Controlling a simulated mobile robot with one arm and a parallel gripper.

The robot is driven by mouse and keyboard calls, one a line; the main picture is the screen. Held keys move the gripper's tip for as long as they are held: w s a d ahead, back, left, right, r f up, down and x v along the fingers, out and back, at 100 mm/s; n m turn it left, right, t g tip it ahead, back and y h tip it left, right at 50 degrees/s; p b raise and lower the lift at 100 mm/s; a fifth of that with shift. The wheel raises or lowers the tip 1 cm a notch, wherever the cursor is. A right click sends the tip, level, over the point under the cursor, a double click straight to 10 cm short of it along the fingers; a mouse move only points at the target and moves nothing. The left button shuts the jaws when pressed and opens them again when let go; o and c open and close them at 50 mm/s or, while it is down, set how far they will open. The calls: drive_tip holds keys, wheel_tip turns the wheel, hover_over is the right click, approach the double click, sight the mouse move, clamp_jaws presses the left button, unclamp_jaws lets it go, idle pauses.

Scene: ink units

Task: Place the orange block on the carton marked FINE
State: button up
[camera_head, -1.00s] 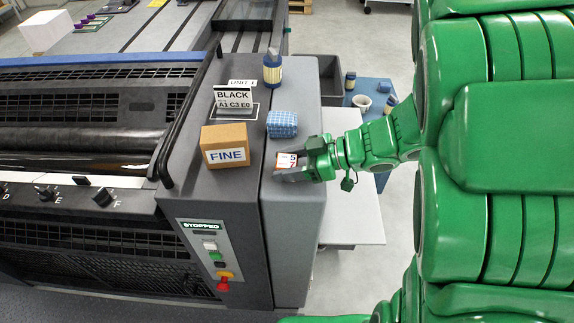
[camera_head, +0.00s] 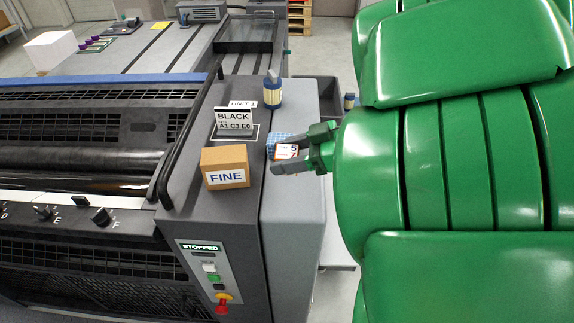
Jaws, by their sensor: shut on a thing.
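The orange block (camera_head: 286,152) shows a white label with black figures and an orange edge. My gripper (camera_head: 278,155) is shut on it, with a grey finger on either side. The block appears raised, and it overlaps the blue checked cloth in the picture. The carton marked FINE (camera_head: 224,167) is a brown box on the dark top of the press unit, to the left of my gripper and apart from it. Its top looks bare.
The blue checked cloth (camera_head: 274,139) is partly hidden behind the block and gripper. The BLACK sign (camera_head: 234,122) stands behind the carton, and a bottle (camera_head: 272,92) stands farther back. A black rail (camera_head: 181,137) runs left of the carton.

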drive_tip(key=shift+w+a+r, duration=0.1)
drive_tip(key=shift+a+r, duration=0.05)
drive_tip(key=shift+r, duration=0.35)
wheel_tip(320, 180, up, 7)
hover_over(223, 154)
drive_tip(key=shift+n+g, duration=0.3)
drive_tip(key=shift+g, duration=0.1)
drive_tip(key=shift+f, duration=4.1)
drive_tip(key=o, duration=1)
drive_tip(key=shift+f, duration=0.15)
drive_tip(key=shift+v, duration=6.1)
